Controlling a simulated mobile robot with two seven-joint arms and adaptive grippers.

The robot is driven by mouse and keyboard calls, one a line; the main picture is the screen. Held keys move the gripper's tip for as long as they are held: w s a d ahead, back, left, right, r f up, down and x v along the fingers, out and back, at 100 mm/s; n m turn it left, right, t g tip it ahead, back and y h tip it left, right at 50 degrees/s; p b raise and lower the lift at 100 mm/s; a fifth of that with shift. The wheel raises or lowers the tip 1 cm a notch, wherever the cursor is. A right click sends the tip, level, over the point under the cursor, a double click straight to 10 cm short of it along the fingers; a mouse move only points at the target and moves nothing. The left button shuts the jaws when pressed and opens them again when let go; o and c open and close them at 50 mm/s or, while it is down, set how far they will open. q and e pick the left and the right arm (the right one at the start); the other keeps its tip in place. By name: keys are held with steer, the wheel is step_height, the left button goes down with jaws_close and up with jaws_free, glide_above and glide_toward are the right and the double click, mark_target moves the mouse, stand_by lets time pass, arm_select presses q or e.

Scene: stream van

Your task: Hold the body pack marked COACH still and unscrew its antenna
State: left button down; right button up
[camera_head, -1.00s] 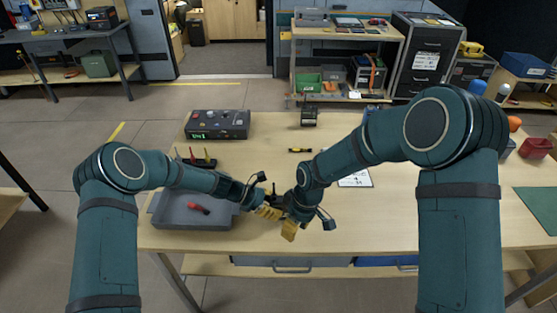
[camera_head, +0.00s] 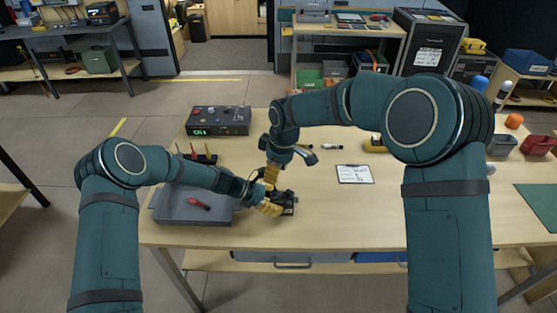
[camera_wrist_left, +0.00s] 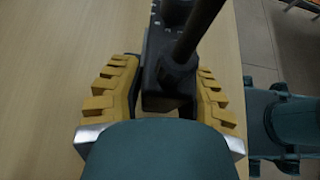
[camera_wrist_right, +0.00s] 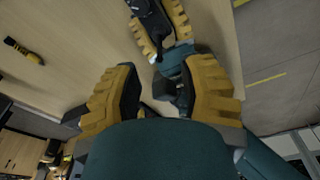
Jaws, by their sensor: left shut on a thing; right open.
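A black body pack (camera_head: 287,203) is at the front of the table in the head view. In the left wrist view the dark pack (camera_wrist_left: 165,95) sits between the fingers, and a thick black antenna (camera_wrist_left: 197,32) rises from it. No marking on it is readable. My left gripper (camera_head: 270,207) is shut on the pack. My right gripper (camera_head: 271,174) is open, just above and behind the left one, fingers down. In the right wrist view the pack (camera_wrist_right: 150,15) and left fingers lie beyond the open right fingers (camera_wrist_right: 160,95); the antenna is not clearly seen there.
A grey tray (camera_head: 165,215) with a red-handled tool stands left of my left gripper. A dark control box (camera_head: 218,121) and a rack of upright tools (camera_head: 197,157) are behind it. A clipboard (camera_head: 355,174) lies to the right. The front right tabletop is mostly clear.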

mark_target(274, 191)
steer(key=shift+w+a+f, duration=0.1)
steer(key=shift+a+f, duration=0.1)
steer(key=shift+f, duration=1.35)
steer(key=shift+w+a+f, duration=0.1)
steer(key=shift+a+f, duration=0.1)
steer(key=shift+f, duration=1.35)
steer(key=shift+c, duration=0.4)
jaws_close()
